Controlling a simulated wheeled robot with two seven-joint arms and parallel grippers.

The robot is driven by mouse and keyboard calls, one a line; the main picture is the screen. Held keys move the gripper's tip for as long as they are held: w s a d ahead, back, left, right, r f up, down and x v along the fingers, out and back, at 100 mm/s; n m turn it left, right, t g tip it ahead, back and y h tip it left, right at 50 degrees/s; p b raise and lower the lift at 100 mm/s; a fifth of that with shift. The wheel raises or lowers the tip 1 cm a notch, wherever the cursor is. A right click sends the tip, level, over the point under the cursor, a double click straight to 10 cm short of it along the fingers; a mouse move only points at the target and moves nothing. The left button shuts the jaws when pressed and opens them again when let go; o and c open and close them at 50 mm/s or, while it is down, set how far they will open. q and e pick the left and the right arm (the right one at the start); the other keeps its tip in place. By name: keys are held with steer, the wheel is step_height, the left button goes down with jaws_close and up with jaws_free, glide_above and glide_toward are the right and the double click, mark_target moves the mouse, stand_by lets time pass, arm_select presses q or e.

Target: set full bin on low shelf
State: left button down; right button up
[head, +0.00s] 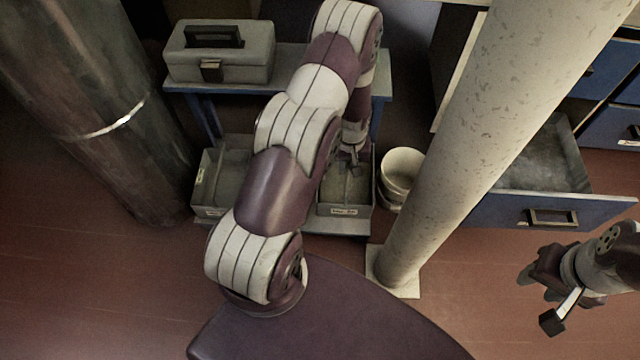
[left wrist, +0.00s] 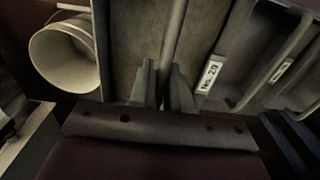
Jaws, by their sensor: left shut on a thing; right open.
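A grey open bin (head: 362,197) with a small front label is at the right end of the low shelf (head: 300,219), under the blue-legged bench. My left gripper (head: 353,152) is above it, partly hidden by my arm. In the left wrist view my left gripper (left wrist: 164,95) is shut on a narrow bar running along the grey bin (left wrist: 130,45). What the bin holds is hard to make out, and I cannot tell whether it rests on the shelf or hangs just above. My right gripper (head: 540,299) is open and empty at the lower right.
Another grey bin (head: 208,195) stands at the shelf's left end. A white bucket (head: 402,166) stands close right of the held bin. A pale column (head: 440,170), an open blue drawer (head: 535,213) and a dark pipe (head: 110,130) flank the space. A grey toolbox (head: 222,62) sits above.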

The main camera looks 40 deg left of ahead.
mark_target(337, 195)
arm_select(q)
step_height(337, 195, down, 7)
steer(key=b, duration=0.3)
steer(key=shift+f, duration=0.1)
steer(key=c, duration=1.1)
jaws_free()
